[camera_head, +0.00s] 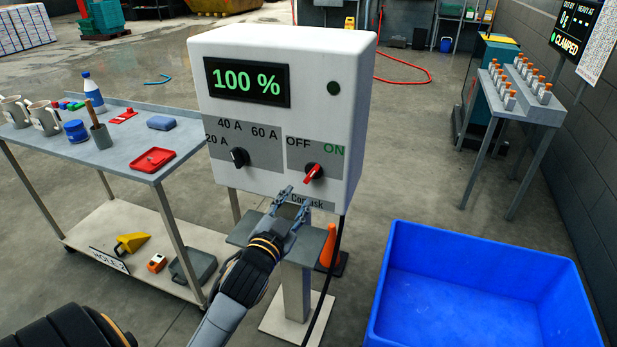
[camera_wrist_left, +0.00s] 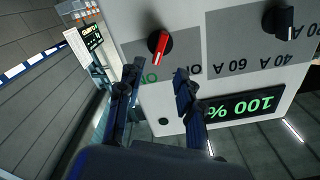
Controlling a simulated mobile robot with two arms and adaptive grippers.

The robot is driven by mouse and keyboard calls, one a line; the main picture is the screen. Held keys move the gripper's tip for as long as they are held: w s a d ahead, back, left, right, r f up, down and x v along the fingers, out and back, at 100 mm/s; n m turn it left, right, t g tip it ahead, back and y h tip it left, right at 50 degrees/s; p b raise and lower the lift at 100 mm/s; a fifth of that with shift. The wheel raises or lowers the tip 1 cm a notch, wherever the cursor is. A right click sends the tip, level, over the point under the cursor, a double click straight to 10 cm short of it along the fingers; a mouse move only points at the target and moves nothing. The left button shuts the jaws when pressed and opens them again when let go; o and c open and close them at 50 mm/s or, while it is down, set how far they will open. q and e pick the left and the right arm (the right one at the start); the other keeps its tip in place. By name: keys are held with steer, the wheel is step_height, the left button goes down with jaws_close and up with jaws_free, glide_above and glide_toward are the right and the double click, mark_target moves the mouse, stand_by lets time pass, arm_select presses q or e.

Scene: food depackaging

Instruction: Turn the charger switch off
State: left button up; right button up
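The charger (camera_head: 350,75) is a white box on a post, with a green "100 %" display. Its red switch (camera_head: 313,172) sits at the lower right of the front, under the OFF and ON labels, tilted toward ON on the right. My left gripper (camera_head: 295,203) is open and empty, just below and left of the switch and apart from it. In the left wrist view the panel appears upside down; the red switch (camera_wrist_left: 159,46) shows beyond the two spread fingertips (camera_wrist_left: 156,82). My right gripper is not in view.
A black dial (camera_head: 239,157) with 20, 40 and 60 A marks is left of the switch. A grey table (camera_head: 110,160) with mugs and a red tray stands left. A blue bin (camera_head: 480,245) is at right. An orange cone (camera_head: 328,248) stands behind the post.

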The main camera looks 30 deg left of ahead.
mark_target(309, 178)
arm_select(q)
steer(key=p+x, duration=0.1)
steer(key=x, duration=0.8)
steer(key=shift+w, duration=0.2)
jaws_close()
